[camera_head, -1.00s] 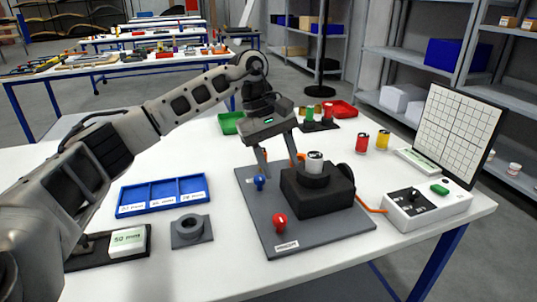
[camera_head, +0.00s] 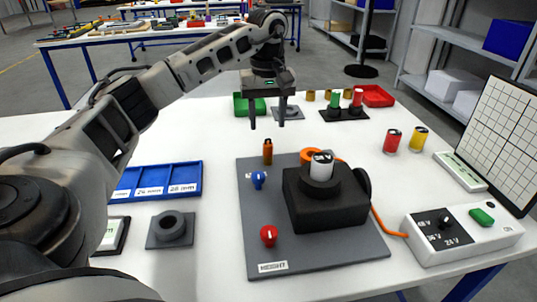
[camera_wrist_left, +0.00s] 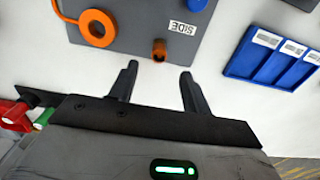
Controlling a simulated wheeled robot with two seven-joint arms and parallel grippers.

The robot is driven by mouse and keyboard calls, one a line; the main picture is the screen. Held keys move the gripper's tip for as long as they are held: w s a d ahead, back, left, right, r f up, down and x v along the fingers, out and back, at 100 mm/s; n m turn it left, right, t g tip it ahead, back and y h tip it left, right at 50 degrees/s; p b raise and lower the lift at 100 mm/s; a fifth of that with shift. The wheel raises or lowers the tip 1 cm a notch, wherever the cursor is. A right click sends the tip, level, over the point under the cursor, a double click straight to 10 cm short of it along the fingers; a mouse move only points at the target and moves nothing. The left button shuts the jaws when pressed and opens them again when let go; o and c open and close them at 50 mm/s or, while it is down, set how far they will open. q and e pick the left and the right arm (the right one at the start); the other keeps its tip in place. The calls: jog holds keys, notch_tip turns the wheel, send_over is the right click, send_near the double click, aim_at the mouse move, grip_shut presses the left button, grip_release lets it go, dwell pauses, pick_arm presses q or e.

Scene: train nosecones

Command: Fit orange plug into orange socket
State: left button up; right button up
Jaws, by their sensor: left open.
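An upright orange cylinder (camera_head: 267,152) with a darker end stands at the far left edge of a grey plate (camera_head: 262,210). It also shows near the SIDE label in the left wrist view (camera_wrist_left: 159,48). An orange ring (camera_head: 307,155) with an orange cable lies behind the black block, partly hidden; the wrist view shows it whole (camera_wrist_left: 97,28). I cannot tell for sure which is plug or socket. My left gripper (camera_head: 268,124) is open and empty, above and behind the cylinder. In the wrist view, the cylinder is beyond the gap between its fingertips (camera_wrist_left: 158,72).
A black block (camera_head: 325,205) holding a white-and-black cylinder sits on the plate, with blue and red knobs beside it. A control box (camera_head: 462,235) stands right. A blue tray (camera_head: 155,182) and grey ring holder (camera_head: 171,229) are left. Green and red bins are at the back.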

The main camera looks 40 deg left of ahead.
aim_at(268, 140)
pick_arm(q)
jog(key=shift+f+p, duration=0.3)
jog(key=shift+f, duration=2.9)
jog(key=shift+c, duration=0.3)
grip_shut()
